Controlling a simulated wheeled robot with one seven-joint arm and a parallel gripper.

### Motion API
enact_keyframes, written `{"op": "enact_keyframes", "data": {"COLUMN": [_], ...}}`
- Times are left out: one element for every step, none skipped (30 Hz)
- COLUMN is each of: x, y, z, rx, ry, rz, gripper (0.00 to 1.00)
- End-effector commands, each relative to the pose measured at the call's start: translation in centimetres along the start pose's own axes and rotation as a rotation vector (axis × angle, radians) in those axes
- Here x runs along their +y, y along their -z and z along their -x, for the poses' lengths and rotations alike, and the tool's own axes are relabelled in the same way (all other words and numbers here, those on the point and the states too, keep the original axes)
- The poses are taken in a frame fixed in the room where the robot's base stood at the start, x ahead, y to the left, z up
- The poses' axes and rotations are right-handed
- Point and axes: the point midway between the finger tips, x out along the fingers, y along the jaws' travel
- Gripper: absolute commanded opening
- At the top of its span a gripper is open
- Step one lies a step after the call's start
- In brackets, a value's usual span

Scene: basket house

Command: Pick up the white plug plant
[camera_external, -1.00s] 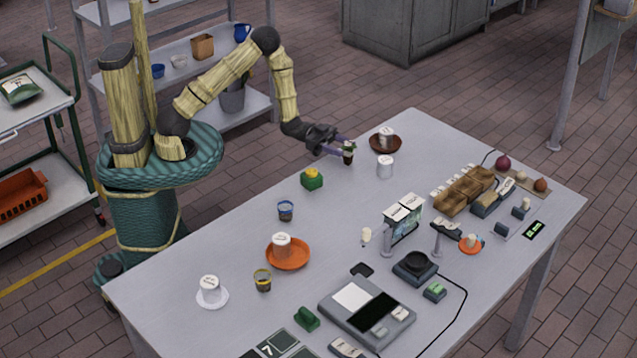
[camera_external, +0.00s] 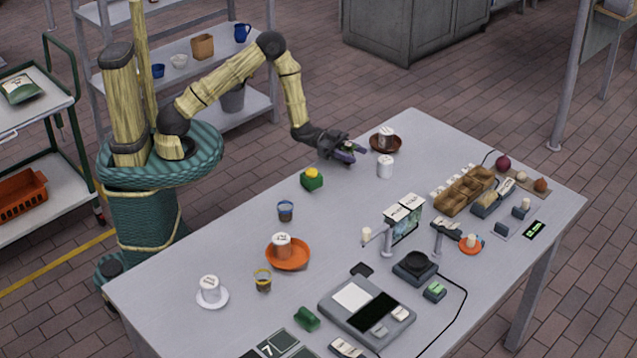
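A small plant (camera_external: 348,146), with a bit of green and white showing, is at the far end of the table, close to the brown bowl. The fingers point toward the right of the picture. At this size I cannot tell whether they are pressed on the plant, or whether its pot touches the table.
A brown bowl with a white cup (camera_external: 385,133) stands just beyond my gripper, and a white cup (camera_external: 385,166) stands to its right. A green block with a yellow top (camera_external: 312,179) is nearer on the table (camera_external: 345,230). Several devices fill the right side.

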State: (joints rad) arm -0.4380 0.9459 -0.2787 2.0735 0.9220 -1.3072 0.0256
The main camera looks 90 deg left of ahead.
Motion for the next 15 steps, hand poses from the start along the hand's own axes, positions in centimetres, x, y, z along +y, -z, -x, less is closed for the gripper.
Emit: {"op": "enact_keyframes", "data": {"x": [0.00,0.00,0.00,0.00,0.00,0.00,-0.01,0.00,0.00,0.00,0.00,0.00,-0.02,-0.07,-0.11], "y": [0.01,0.01,0.01,0.01,0.01,0.01,0.01,0.01,0.00,0.00,0.00,0.01,0.02,0.06,0.15], "z": [0.01,0.01,0.01,0.01,0.01,0.01,0.01,0.01,0.01,0.01,0.01,0.01,0.02,0.03,0.04], "rx": [0.000,0.000,0.000,0.000,0.000,0.000,0.000,0.000,0.000,0.000,0.000,0.000,0.000,0.000,0.000], "ry": [0.000,0.000,0.000,0.000,0.000,0.000,0.000,0.000,0.000,0.000,0.000,0.000,0.000,0.001,0.002], "rz": [0.000,0.000,0.000,0.000,0.000,0.000,0.000,0.000,0.000,0.000,0.000,0.000,0.000,0.000,0.000], "gripper": [0.35,0.29,0.21,0.15,0.10,0.05,0.05,0.05,0.05,0.05,0.05,0.05,0.05,0.05,0.05]}}
